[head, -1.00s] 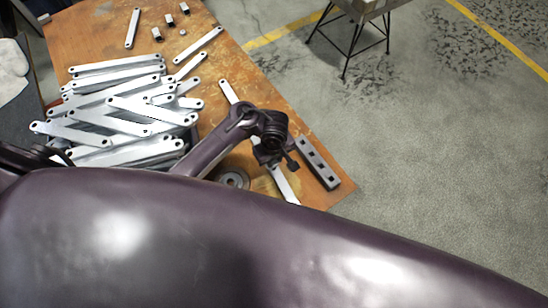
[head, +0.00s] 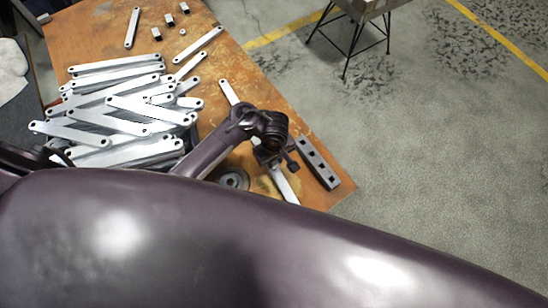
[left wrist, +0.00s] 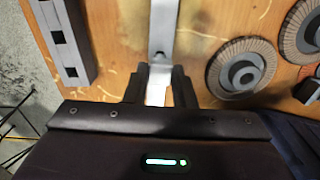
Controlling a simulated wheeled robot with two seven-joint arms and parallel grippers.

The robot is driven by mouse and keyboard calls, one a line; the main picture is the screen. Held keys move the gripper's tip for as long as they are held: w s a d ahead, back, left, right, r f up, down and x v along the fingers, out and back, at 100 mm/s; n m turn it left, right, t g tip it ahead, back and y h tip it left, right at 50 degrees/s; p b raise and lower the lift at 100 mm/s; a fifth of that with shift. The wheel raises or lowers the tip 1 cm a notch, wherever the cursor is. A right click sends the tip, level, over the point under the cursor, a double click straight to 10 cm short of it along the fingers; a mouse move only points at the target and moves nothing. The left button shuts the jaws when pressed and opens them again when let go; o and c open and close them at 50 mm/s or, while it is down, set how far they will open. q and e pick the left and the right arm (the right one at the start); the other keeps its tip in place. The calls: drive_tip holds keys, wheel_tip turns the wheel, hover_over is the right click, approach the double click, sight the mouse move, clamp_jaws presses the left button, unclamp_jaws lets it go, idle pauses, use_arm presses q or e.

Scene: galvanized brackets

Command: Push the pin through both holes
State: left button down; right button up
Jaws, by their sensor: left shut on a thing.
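A flat galvanized bracket strip (head: 285,185) lies near the table's right edge, with another length of strip (head: 228,92) showing beyond my left gripper (head: 270,157). In the left wrist view the strip (left wrist: 164,22) runs down between the fingers of my left gripper (left wrist: 157,84), which are shut on a bright metal strip (left wrist: 155,96). A small round grey spot (left wrist: 160,56) shows on the metal just ahead of the fingertips; I cannot tell if it is a hole or a pin. No separate pin is clearly visible. My right gripper is not in view.
A grey bar with square holes (head: 317,162) lies at the table's right edge, close to my left gripper. Abrasive discs (left wrist: 241,70) lie on its other side. Many brackets (head: 120,110) are piled at left. Small metal blocks (head: 168,21) stand at the back.

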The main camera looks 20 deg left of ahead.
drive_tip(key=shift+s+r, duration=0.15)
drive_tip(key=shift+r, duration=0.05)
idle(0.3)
